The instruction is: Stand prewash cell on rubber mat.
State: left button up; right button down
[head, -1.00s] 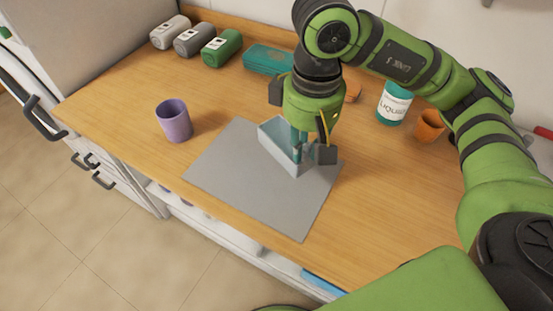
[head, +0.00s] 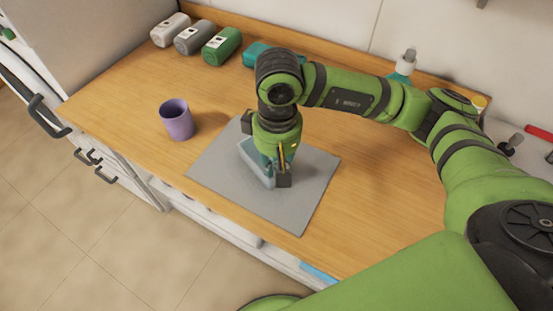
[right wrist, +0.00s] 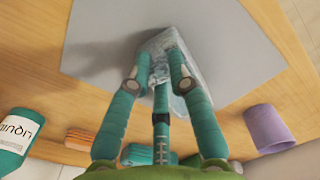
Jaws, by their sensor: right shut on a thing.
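The prewash cell, a pale see-through box, is in my right gripper (head: 275,172), whose fingers are shut on it. In the head view the cell (head: 255,165) is partly hidden by the gripper. It is over the middle of the grey rubber mat (head: 215,168). I cannot tell whether its base touches the mat. In the right wrist view the cell (right wrist: 170,58) shows between the teal fingers, with the mat (right wrist: 105,18) behind it and a shadow to its left. My left gripper is not in view.
A purple cup (head: 177,120) stands left of the mat. Several containers, including a green one (head: 221,46), lie along the back left. A liquid bottle (right wrist: 15,140) and an orange item (right wrist: 88,140) show in the right wrist view. The mat's front right part is clear.

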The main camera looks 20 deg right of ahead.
jog(key=shift+f+b, duration=0.2)
jog(key=shift+b, duration=0.1)
jog(key=c, duration=1.1)
grip_release()
jog(key=shift+c, duration=0.2)
jog(key=shift+r, duration=0.1)
jog(key=shift+r+p, duration=0.25)
jog(key=shift+p, duration=0.2)
jog(key=shift+r+b, duration=0.35)
jog(key=shift+b, duration=0.05)
notch_tip(320, 180, up, 11)
jog(key=b, duration=0.2)
jog(key=shift+d, duration=0.1)
